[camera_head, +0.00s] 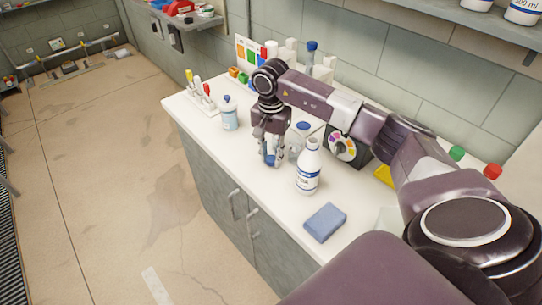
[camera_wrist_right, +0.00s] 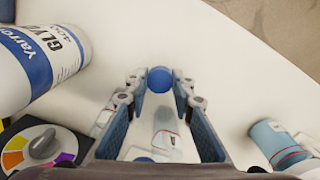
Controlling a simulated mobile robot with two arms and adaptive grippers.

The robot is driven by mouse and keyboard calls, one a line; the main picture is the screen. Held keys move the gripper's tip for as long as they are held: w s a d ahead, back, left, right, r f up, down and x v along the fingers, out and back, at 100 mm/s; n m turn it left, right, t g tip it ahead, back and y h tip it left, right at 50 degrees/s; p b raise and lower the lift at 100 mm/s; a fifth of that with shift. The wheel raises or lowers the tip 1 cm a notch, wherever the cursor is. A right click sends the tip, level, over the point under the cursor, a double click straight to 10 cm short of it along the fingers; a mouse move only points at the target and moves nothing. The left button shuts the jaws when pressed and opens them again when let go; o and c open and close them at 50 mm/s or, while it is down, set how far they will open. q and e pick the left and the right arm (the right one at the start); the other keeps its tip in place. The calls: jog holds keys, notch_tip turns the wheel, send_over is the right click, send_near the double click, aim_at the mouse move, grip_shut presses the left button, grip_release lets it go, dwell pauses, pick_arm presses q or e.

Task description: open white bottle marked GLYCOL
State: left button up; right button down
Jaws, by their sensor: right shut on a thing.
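The white GLYCOL bottle (camera_head: 308,172) stands upright on the bench, with a blue band on its label. Its neck looks pale, with no blue cap showing on it. It also shows at the left of the right wrist view (camera_wrist_right: 45,55), where the word GLYCOL is partly readable and its top is cut off. My right gripper (camera_head: 269,160) is just left of the bottle, pointing down and apart from it. In the wrist view the right gripper (camera_wrist_right: 160,79) is shut on a round blue cap (camera_wrist_right: 160,80) at its fingertips. My left gripper is not in view.
A clear bottle with a blue cap (camera_head: 303,126) stands behind the gripper. A light blue bottle (camera_head: 229,113) is to the left. A colour dial box (camera_head: 343,147) is behind the GLYCOL bottle, and a blue sponge (camera_head: 325,222) lies near the front edge.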

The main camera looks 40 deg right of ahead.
jog(key=shift+f, duration=0.6)
jog(key=shift+f, duration=0.15)
jog(key=c, duration=1.7)
grip_release()
jog(key=shift+o, duration=0.2)
